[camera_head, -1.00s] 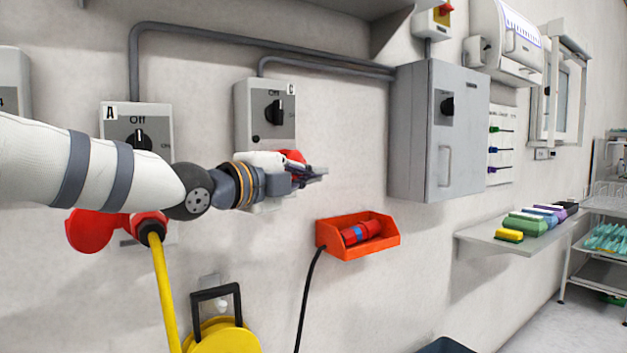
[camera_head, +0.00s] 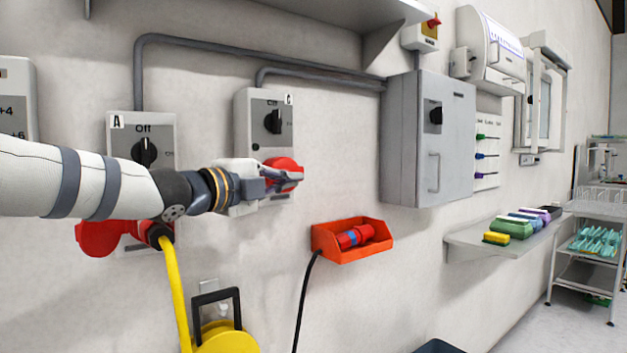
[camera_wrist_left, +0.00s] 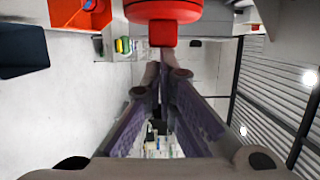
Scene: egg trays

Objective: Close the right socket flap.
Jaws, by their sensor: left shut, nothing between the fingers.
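The right socket is the grey switch box C (camera_head: 243,130) on the wall, with its knob near "Off". Its round red flap (camera_head: 283,163) is low on the box, partly hidden behind my left gripper. The flap also shows at the top centre of the left wrist view (camera_wrist_left: 163,10), with a small red tab hanging down. My left gripper (camera_head: 297,174) is shut and empty, its fingers in front of the flap. I cannot tell whether they touch it, or whether the flap lies fully flat. My right gripper is not in view.
Left box A (camera_head: 143,122) has its red flap swung left (camera_head: 97,238) and a yellow cable (camera_head: 178,290) plugged in. An orange holder (camera_head: 352,254) with a red-and-blue plug is below right. A grey cabinet (camera_head: 405,130) stands out from the wall at right.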

